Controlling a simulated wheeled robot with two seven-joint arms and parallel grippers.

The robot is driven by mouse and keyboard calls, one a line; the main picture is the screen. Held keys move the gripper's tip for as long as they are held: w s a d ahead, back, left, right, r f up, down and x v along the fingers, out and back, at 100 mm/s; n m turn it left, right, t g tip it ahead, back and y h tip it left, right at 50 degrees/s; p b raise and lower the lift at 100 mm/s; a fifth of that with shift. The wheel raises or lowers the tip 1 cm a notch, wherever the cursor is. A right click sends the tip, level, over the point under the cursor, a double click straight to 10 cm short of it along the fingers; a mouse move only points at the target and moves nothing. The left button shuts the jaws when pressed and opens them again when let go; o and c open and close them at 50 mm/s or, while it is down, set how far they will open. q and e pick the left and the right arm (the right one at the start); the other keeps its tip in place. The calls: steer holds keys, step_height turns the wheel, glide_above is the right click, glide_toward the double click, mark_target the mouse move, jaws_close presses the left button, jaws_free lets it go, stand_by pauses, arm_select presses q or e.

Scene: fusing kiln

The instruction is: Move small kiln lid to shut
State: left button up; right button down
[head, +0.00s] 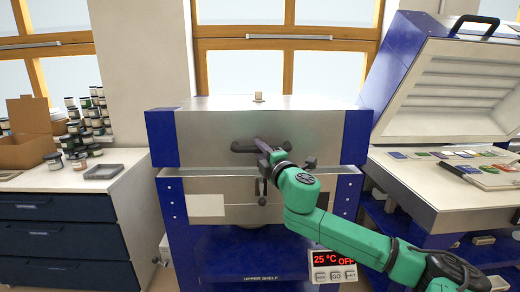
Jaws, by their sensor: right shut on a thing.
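The small kiln (205,185) stands in the middle, a steel body in a blue frame. Its lid (320,130), brushed steel with blue ends, lies low and level over the body. A thin line shows between lid and body; I cannot tell whether the lid rests fully on it. My right gripper (266,150) is shut on the dark lid handle (242,147) at the lid's front. The gripper and wrist hide the handle's right part. My left gripper is out of view.
A larger kiln (440,190) on the right has its lid (455,75) raised, with coloured glass pieces on its bed. On the left, a drawer cabinet (60,215) carries jars (88,115), a cardboard box (27,135) and a grey tray (103,172). A control display (333,262) sits low in front.

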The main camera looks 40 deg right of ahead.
mark_target(253, 156)
step_height(253, 156, down, 4)
steer(key=shift+s+a+b, duration=0.1)
steer(key=shift+s+b, duration=0.05)
steer(key=shift+b, duration=0.5)
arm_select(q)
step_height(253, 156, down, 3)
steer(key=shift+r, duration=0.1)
arm_select(e)
steer(key=shift+a+f, duration=0.1)
steer(key=shift+f, duration=0.15)
steer(key=c, duration=0.7)
jaws_free()
steer(key=shift+r, duration=0.15)
